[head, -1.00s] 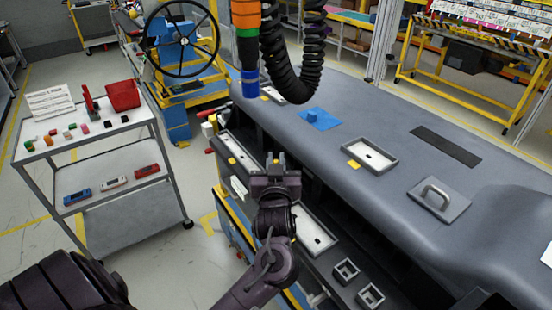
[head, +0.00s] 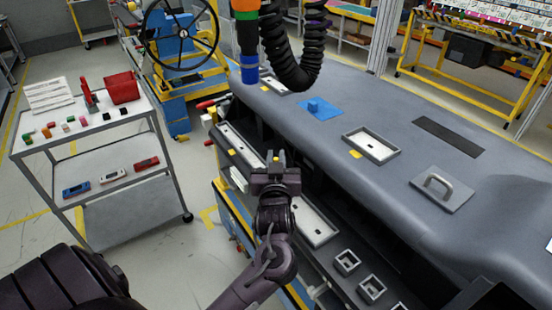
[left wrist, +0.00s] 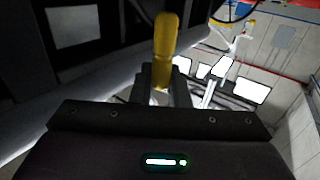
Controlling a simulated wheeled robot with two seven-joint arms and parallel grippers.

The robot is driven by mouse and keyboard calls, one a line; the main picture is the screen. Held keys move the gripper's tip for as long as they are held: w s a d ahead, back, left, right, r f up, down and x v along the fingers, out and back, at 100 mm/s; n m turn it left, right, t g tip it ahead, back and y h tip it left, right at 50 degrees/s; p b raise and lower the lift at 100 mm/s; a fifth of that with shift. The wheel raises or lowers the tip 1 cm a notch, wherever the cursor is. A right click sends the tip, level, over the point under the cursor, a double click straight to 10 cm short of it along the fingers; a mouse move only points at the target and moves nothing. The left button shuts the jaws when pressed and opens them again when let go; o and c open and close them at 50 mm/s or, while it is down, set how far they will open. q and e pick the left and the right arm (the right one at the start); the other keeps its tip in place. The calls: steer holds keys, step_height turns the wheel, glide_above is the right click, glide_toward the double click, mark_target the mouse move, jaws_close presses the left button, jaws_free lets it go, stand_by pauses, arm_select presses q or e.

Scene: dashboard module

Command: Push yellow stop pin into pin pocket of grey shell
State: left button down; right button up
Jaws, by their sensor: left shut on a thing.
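My left gripper (head: 276,160) is shut on the yellow stop pin (head: 277,158), which shows as a small yellow tip between the fingers. In the left wrist view the pin (left wrist: 166,42) stands up from the jaws as a rounded yellow rod. The gripper appears in front of the dashboard's near side, between two long grey trays with pale floors, the far-left one (head: 222,128) and the nearer one (head: 334,232). I cannot tell which part is the grey shell, and no pin pocket can be made out. My right gripper is not in view.
The grey dashboard (head: 310,85) carries a blue pad (head: 326,115), a grey-rimmed tray (head: 391,160) and a handle plate (head: 464,200). Small square boxes (head: 347,273) sit at the near edge. A black hose (head: 292,75) hangs above. A trolley (head: 95,145) stands left.

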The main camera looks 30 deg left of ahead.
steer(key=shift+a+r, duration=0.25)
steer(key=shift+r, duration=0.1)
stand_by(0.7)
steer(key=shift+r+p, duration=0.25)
steer(key=shift+p, duration=0.25)
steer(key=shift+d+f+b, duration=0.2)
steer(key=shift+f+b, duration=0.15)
stand_by(0.4)
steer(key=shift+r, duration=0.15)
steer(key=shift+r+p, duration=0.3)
steer(key=shift+p, duration=0.15)
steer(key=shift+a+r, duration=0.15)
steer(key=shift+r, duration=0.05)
stand_by(0.8)
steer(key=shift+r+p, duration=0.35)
steer(key=shift+p, duration=0.2)
stand_by(1.1)
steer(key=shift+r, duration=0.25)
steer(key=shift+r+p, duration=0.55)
steer(key=shift+p, duration=0.25)
stand_by(1.4)
